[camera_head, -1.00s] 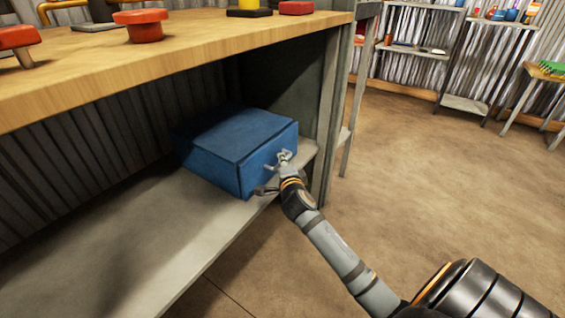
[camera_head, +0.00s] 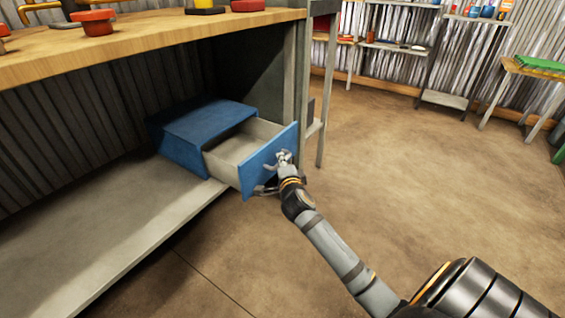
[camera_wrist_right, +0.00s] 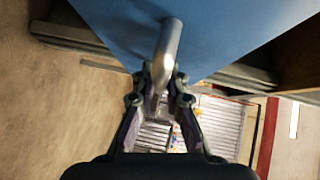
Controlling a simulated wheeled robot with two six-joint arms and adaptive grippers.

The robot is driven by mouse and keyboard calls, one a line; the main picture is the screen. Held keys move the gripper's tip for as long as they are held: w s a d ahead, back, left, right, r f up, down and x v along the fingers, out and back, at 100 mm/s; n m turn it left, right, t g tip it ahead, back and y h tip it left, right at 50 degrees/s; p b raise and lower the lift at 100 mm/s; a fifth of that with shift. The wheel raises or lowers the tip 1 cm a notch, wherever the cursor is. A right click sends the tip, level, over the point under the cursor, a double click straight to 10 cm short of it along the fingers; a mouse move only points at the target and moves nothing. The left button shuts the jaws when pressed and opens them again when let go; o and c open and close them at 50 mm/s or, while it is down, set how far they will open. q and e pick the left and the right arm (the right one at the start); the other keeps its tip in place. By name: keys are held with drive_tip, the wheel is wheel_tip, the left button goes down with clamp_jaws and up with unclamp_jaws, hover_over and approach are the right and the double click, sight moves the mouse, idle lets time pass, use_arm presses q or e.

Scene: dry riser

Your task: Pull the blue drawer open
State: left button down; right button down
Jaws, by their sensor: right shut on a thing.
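The blue drawer (camera_head: 268,165) sticks out of its blue cabinet (camera_head: 205,130), which stands on the grey lower shelf under the workbench. The drawer is partly open, and its pale interior shows, with nothing seen inside. My right gripper (camera_head: 284,160) is at the drawer's front face, shut on the metal handle. In the right wrist view the handle (camera_wrist_right: 168,50) runs from the blue front down between the fingers of my right gripper (camera_wrist_right: 163,82). The left gripper is in neither view.
The wooden bench top (camera_head: 150,40) overhangs the cabinet, with red objects (camera_head: 93,22) on it. A grey bench leg (camera_head: 302,85) stands just behind the drawer front. The shelf (camera_head: 110,225) is bare at left. Open brown floor (camera_head: 420,170) lies to the right.

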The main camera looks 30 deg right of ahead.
drive_tip(key=c, duration=1.7)
unclamp_jaws()
drive_tip(key=shift+o, duration=0.2)
drive_tip(key=v, duration=1.2)
